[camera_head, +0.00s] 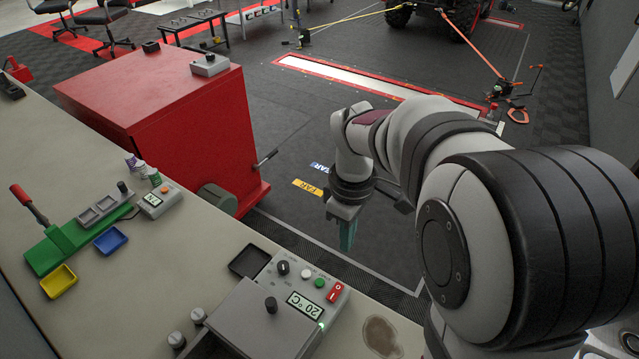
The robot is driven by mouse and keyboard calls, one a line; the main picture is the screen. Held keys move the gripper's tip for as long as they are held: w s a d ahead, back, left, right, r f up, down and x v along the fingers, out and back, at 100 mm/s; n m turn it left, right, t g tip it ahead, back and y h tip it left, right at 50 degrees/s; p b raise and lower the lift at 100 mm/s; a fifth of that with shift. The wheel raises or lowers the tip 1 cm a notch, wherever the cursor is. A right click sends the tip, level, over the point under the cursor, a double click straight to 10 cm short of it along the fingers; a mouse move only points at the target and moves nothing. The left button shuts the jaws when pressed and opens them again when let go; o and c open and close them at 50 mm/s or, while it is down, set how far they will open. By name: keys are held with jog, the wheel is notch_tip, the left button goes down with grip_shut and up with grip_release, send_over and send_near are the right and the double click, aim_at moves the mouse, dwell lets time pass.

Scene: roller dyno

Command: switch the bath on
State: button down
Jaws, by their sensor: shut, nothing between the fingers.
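The bath is a grey box (243,330) at the front edge of the bench, with a black-knobbed lid on top. Its control panel (268,275) carries a black dial (283,267), a white button (306,273), a green button (319,283) and a red rocker switch (335,291). The display (305,306) reads 20 °C, and a small green spot shows at the box's right edge. I cannot tell the rocker's position. My gripper (347,240) points down, shut and empty, beyond the bench edge, above and behind the panel in the picture, apart from it.
A black tray (249,262) lies beside the panel. A brown stain (382,337) marks the bench at right. A green lever device (70,245), blue and yellow trays and a small meter (160,200) stand left. A red cabinet (170,120) is behind; open floor lies beyond.

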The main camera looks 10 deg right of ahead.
aim_at(343, 287)
notch_tip(343, 287, down, 14)
dwell(0.6)
jog(key=shift+d+f, duration=0.1)
jog(key=shift+f, duration=0.1)
jog(key=shift+s+a+r, duration=0.4)
jog(key=shift+s+a, duration=0.05)
jog(key=shift+a, duration=0.05)
jog(key=shift+r, duration=0.1)
dwell(0.3)
